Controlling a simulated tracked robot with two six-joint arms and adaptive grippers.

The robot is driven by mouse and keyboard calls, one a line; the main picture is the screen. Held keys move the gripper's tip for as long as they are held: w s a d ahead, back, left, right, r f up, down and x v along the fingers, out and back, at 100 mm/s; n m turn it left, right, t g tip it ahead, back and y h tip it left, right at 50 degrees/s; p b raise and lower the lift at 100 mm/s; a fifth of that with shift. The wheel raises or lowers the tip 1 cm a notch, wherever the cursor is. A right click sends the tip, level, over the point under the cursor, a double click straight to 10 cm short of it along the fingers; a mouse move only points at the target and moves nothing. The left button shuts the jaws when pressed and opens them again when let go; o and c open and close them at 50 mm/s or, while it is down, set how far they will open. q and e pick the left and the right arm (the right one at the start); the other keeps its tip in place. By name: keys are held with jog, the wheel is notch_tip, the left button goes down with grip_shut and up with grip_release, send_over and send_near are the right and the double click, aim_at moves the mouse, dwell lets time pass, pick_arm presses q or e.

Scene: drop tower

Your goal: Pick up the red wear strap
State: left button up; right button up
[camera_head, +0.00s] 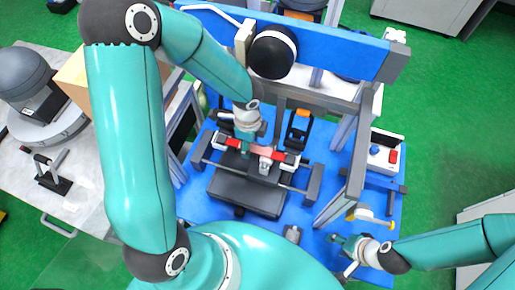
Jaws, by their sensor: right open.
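A red strip that looks like the wear strap (260,149) lies across the dark fixture (235,190) in the middle of the blue bench, between white and red end pieces. My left gripper (246,147) points down at the left part of the strip. Its fingers are small and partly hidden, so I cannot tell whether they touch or hold it. My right gripper (345,256) is open and empty, low over the front right of the bench, well apart from the strip.
A blue crossbeam (340,48) on grey posts spans above the fixture. A control box with red and blue buttons (384,150) stands at the right of the bench. An orange and black part (299,127) stands behind the fixture. A grey table (40,195) is at left.

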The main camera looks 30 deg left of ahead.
pick_arm(q)
grip_shut()
jog(key=shift+r, duration=0.2)
